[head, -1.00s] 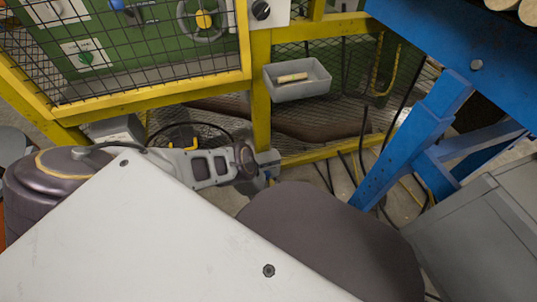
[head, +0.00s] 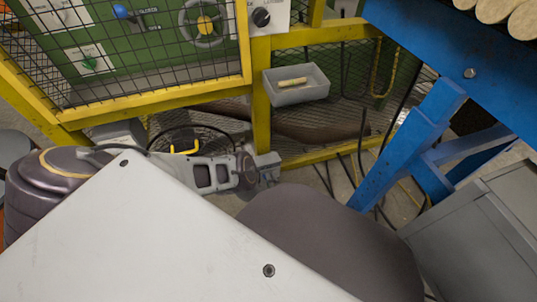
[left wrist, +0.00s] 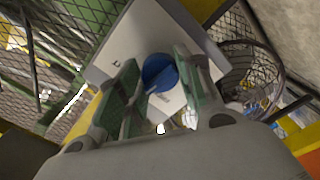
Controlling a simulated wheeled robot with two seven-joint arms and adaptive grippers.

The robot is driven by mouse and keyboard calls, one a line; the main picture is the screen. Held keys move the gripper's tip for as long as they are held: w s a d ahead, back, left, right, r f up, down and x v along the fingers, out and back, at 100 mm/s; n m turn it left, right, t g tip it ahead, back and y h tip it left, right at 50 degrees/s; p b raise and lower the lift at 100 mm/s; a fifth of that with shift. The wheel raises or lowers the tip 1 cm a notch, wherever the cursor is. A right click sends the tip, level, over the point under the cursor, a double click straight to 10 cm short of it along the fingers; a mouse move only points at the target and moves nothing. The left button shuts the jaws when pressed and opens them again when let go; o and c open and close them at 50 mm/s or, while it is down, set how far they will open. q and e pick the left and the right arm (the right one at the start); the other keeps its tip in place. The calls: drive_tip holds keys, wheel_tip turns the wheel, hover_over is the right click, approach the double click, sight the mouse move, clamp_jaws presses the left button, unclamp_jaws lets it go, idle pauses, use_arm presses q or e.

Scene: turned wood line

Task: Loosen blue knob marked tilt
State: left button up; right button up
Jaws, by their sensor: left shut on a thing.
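The blue knob (left wrist: 160,73) sits on a pale grey plate (left wrist: 138,34) in the left wrist view. Its marking cannot be read there. My left gripper (left wrist: 152,92) has its two green-padded fingers on either side of the knob and is shut on it. In the head view my left gripper (head: 268,166) is low, in front of the yellow frame, and the knob in it is hidden. My right gripper is not in view.
A yellow-framed mesh guard (head: 150,96) covers a green panel with a blue control (head: 120,11) and other controls. A grey tray (head: 297,92) holds a wooden piece. A blue stand (head: 410,135) with wood lengths is at right. A wire basket (left wrist: 252,68) is beside the plate.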

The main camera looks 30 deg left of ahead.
use_arm(q)
drive_tip(key=shift+n+p, duration=0.6)
drive_tip(key=shift+n, duration=4.3)
drive_tip(key=o, duration=1)
drive_tip(key=shift+o, duration=0.2)
drive_tip(key=shift+r, duration=0.35)
